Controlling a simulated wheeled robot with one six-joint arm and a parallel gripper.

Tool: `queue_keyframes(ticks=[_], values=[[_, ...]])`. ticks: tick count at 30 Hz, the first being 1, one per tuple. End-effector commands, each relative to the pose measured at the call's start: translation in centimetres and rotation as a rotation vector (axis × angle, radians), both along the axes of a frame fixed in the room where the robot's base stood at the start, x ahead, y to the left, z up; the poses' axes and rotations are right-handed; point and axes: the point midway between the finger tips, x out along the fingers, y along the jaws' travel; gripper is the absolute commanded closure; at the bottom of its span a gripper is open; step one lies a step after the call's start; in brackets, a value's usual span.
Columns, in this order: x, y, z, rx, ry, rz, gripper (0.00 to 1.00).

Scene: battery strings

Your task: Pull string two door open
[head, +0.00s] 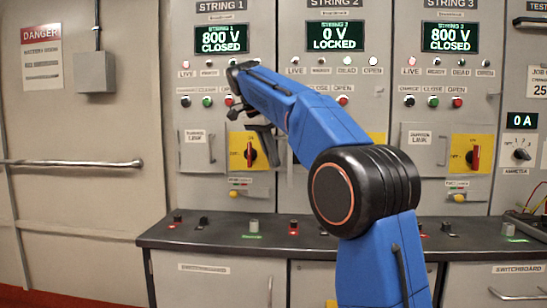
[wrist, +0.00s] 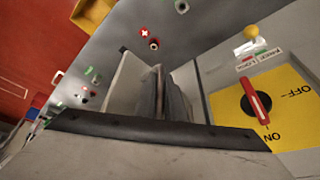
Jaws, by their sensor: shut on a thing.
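The string two cabinet sits behind my raised arm, under a display (head: 335,36) reading 0 V LOCKED. Its small door is mostly hidden in the head view. In the wrist view a pale panel (wrist: 126,82), probably that door, lies beside my fingers; I cannot tell how far it stands from the cabinet face. My gripper (wrist: 168,92) is shut at this panel, apparently on its handle, which the fingers hide. In the head view my gripper (head: 265,145) is dark, near the line between strings one and two.
A yellow plate with a red rotary switch (head: 250,150) is close left of my gripper; it fills the right of the wrist view (wrist: 257,100). Below, a dark counter (head: 215,232) with several knobs juts out. String three's display (head: 450,37) reads 800 V CLOSED. A rail (head: 75,163) runs along the left wall.

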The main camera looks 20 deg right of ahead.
Motion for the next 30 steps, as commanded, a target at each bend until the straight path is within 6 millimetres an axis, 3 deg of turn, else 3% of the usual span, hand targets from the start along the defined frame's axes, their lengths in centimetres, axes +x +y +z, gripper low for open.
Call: queue_keyframes(ticks=[1, 20, 21, 22, 30], values=[[0.34, 0.21, -0.92, 0.003, 0.018, -0.005, 1.0], [0.4, 0.23, -0.89, 0.004, 0.016, -0.017, 1.0], [0.41, 0.23, -0.89, 0.004, 0.016, -0.017, 0.81], [0.4, 0.23, -0.89, 0.004, 0.016, -0.017, 0.74], [0.35, 0.18, -0.83, 0.003, 0.016, -0.017, 0.72]])
